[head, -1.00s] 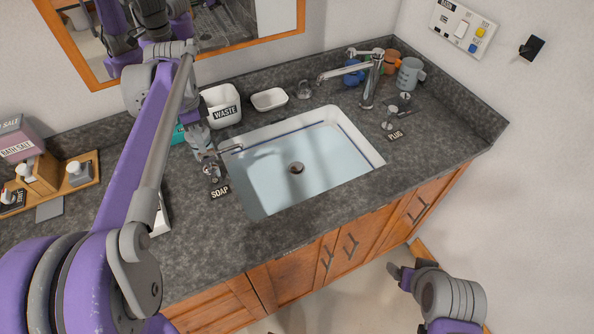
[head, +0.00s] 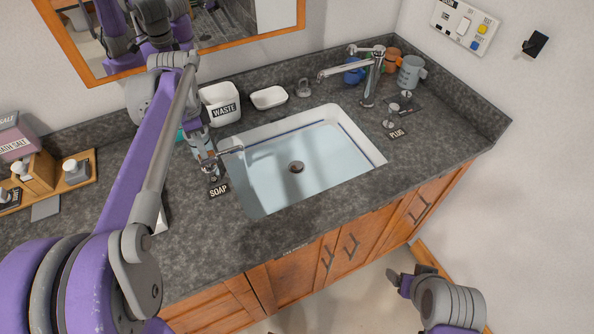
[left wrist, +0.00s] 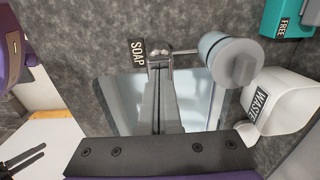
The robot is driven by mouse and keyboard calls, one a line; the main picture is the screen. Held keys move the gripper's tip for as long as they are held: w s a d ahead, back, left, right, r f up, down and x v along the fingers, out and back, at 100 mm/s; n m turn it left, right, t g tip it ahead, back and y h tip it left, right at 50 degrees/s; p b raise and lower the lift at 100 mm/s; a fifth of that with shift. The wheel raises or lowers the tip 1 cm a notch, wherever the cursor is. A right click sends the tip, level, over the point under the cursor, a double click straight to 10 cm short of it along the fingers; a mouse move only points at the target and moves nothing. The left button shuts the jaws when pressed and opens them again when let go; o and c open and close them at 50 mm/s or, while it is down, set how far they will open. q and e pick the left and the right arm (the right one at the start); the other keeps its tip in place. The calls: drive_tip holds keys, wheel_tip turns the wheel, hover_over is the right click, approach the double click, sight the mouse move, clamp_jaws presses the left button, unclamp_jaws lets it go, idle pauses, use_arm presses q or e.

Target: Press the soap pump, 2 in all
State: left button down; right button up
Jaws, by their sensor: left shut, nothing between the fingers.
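The soap pump (head: 214,173) stands on the counter at the sink's left rim, just behind its SOAP label (head: 219,190). My left gripper (head: 208,159) is shut and empty, pointing down right at the top of the pump. In the left wrist view, the shut fingers (left wrist: 159,62) meet the pump beside the SOAP label (left wrist: 138,53) and hide most of it. I cannot tell whether the pump head is pressed down. My right gripper (head: 395,277) hangs low over the floor, its jaw opening unclear.
The sink (head: 330,165) lies right of the pump. A WASTE bin (head: 221,104) and soap dish (head: 269,98) stand behind. A grey-blue cylinder (left wrist: 228,62) shows close beside the pump in the left wrist view. The faucet (head: 370,75) and mugs are at the back right.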

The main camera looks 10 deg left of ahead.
use_arm(q)
drive_tip(key=shift+f, duration=0.25)
use_arm(e)
drive_tip(key=shift+f, duration=0.1)
use_arm(q)
drive_tip(key=shift+r, duration=0.15)
drive_tip(key=shift+r+p, duration=1)
drive_tip(key=shift+r, duration=0.7)
use_arm(e)
drive_tip(key=shift+w+r, duration=0.3)
drive_tip(key=shift+r, duration=0.4)
drive_tip(key=shift+w+r, duration=0.25)
drive_tip(key=shift+r, duration=0.45)
use_arm(q)
drive_tip(key=shift+r+p, duration=0.3)
drive_tip(key=shift+r, duration=0.3)
wheel_tip(320, 180, up, 5)
drive_tip(key=shift+f+p, duration=0.1)
drive_tip(key=shift+p, duration=1)
use_arm(e)
drive_tip(key=shift+t, duration=0.4)
drive_tip(key=r, duration=0.1)
drive_tip(key=w+r, duration=0.1)
drive_tip(key=r, duration=0.1)
drive_tip(key=w+r, duration=0.1)
drive_tip(key=shift+w+r, duration=0.15)
